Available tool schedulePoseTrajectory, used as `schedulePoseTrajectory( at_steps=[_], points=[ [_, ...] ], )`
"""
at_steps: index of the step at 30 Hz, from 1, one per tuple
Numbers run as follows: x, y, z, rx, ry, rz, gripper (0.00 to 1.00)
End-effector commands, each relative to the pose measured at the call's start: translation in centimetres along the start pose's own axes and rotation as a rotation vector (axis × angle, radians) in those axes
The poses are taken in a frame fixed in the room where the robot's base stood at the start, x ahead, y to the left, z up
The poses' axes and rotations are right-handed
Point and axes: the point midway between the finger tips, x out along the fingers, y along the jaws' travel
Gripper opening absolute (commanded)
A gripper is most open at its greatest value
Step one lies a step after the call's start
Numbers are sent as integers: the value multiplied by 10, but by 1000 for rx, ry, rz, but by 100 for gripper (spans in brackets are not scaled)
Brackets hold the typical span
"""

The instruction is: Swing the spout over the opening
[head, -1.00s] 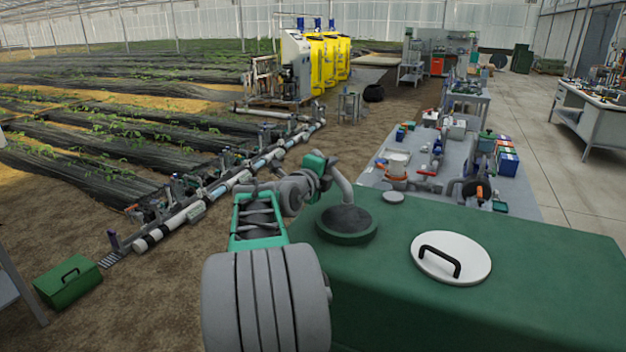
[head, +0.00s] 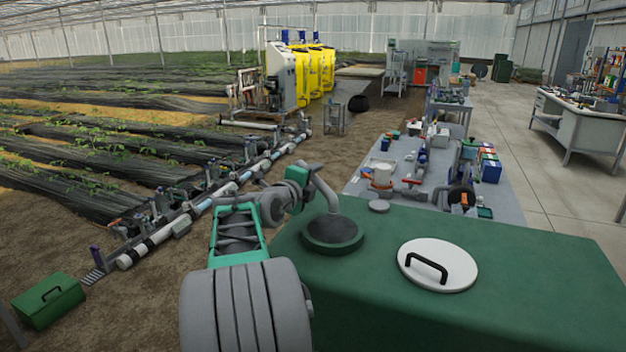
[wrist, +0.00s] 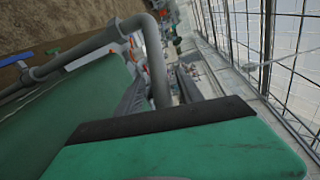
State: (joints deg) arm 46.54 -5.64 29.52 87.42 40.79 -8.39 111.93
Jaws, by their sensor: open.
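The spout (head: 325,188) is a grey bent pipe. In the head view its downturned end is over the round dark opening (head: 333,230) in the green tank top. In the wrist view the spout (wrist: 156,60) rises, bends and drops just beyond a green jaw of my gripper (wrist: 180,140); a slight gap or light touch cannot be told. My gripper (head: 298,176) is open beside the spout's upper part, on its left in the head view. Its fingertips are mostly hidden there by my own wrist. The opening does not show clearly in the wrist view.
A white round lid (head: 438,264) with a black handle lies on the green tank (head: 540,280) to the right. A grey bench (head: 490,200) with valves and boxes stands behind. A green toolbox (head: 48,300) is on the soil at left.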

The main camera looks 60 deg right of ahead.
Motion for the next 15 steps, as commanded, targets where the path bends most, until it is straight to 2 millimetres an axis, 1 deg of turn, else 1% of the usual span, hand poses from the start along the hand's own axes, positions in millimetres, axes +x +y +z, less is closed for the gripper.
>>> schedulePoseTrajectory(
  at_steps=[2,4,10,12,15],
  points=[
    [-7,0,1,1,-3,-1,44],
    [-18,1,1,1,-4,-2,44],
    [-60,3,2,1,-6,-1,44],
    [-70,3,2,0,-5,0,44],
    [-78,1,1,0,-3,0,44]
  ],
)
